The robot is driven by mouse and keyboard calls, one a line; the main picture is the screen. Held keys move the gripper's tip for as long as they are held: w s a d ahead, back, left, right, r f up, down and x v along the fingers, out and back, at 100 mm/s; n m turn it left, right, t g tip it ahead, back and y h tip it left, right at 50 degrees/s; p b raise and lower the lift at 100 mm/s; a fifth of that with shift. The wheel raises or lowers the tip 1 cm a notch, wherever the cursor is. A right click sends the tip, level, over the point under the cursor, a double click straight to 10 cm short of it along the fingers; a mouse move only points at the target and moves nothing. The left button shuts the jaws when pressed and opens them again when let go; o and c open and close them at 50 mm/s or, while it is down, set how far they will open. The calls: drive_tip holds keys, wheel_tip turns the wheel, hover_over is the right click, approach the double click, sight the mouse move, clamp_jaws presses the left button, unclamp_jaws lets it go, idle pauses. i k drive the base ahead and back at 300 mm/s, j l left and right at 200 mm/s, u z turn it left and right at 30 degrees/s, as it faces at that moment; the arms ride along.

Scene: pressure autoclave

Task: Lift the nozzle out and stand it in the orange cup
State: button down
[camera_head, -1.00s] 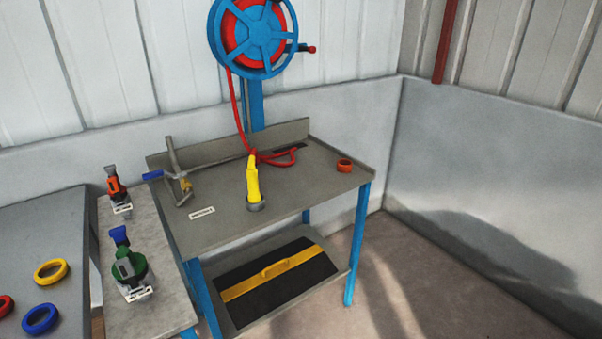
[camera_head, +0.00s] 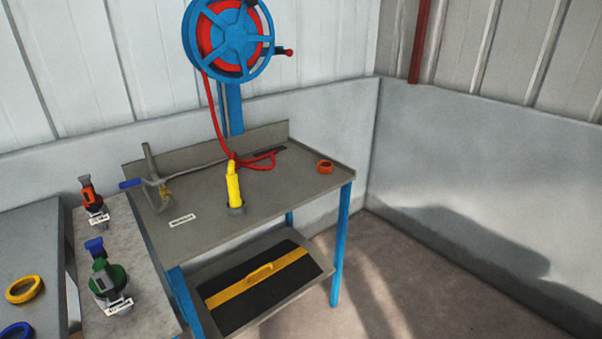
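The yellow nozzle (camera_head: 233,186) stands upright in a grey round holder (camera_head: 236,210) near the front of the grey metal table. A red hose runs from its top area. A small orange cup (camera_head: 325,167) sits empty-looking on the table's right side, behind and to the right of the nozzle. My gripper is not in view.
A blue and red hose reel (camera_head: 228,38) is mounted behind the table (camera_head: 205,238). Orange and green valves (camera_head: 108,279) stand on the left bench. The table's front right is clear.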

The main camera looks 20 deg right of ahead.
sight(235, 201)
drive_tip(key=i+j+u, duration=0.2)
drive_tip(key=i+u, duration=0.15)
drive_tip(key=i, duration=0.3)
drive_tip(key=i+u, duration=0.3)
drive_tip(key=i, duration=0.4)
